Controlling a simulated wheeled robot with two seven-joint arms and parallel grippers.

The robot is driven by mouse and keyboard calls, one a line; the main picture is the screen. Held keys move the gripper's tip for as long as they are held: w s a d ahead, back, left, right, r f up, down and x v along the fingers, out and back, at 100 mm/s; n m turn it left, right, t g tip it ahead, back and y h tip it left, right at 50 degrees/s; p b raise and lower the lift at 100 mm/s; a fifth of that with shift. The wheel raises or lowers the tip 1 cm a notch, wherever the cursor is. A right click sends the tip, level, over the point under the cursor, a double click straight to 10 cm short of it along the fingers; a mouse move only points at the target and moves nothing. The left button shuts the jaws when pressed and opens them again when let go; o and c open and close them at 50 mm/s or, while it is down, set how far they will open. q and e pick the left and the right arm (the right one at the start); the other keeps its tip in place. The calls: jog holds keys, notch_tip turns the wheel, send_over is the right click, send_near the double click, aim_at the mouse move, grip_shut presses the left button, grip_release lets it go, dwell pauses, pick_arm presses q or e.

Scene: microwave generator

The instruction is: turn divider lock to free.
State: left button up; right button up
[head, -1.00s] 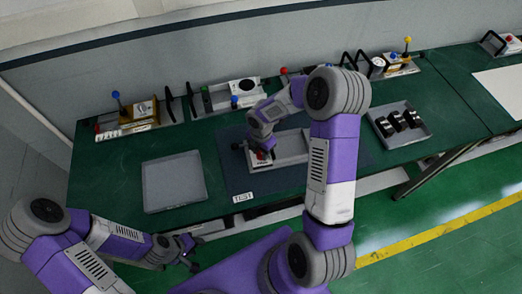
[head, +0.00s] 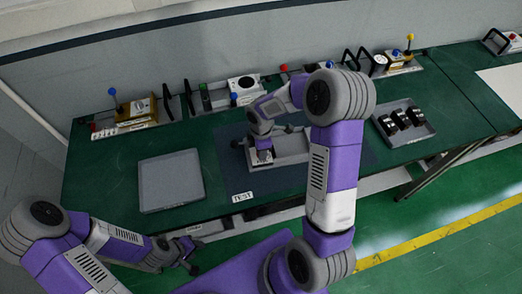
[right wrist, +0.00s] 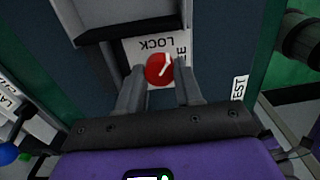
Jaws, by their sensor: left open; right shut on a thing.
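The divider lock is a round red knob (right wrist: 159,69) with a white pointer line, on a white plate (right wrist: 133,50) in the right wrist view. The plate reads LOCK, upside down in this view, and an E shows at its right edge; the rest of that word is hidden. The pointer slants toward the upper right, between the two words. My right gripper (right wrist: 160,88) has its fingers on both sides of the knob and is shut on it. In the head view my right gripper (head: 263,160) covers the knob. My left gripper (head: 193,259) is open and empty before the bench's front edge.
The knob's grey unit (head: 292,148) lies on a dark mat (head: 232,178) marked TEST. An empty grey tray (head: 171,181) is to its left, a tray with black parts (head: 404,124) to its right. Fixtures with coloured knobs line the back wall.

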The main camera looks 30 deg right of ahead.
jog(key=m+b, duration=0.2)
jog(key=m, duration=0.3)
jog(key=shift+m, duration=0.3)
jog(key=m+b, duration=0.1)
jog(key=m, duration=0.3)
jog(key=shift+m, duration=0.3)
jog(key=o, duration=1)
jog(key=shift+o, duration=0.2)
jog(key=shift+r, duration=0.15)
notch_tip(320, 180, up, 7)
jog(key=shift+r, duration=0.2)
jog(key=shift+r+p, duration=0.1)
jog(key=shift+p, duration=0.25)
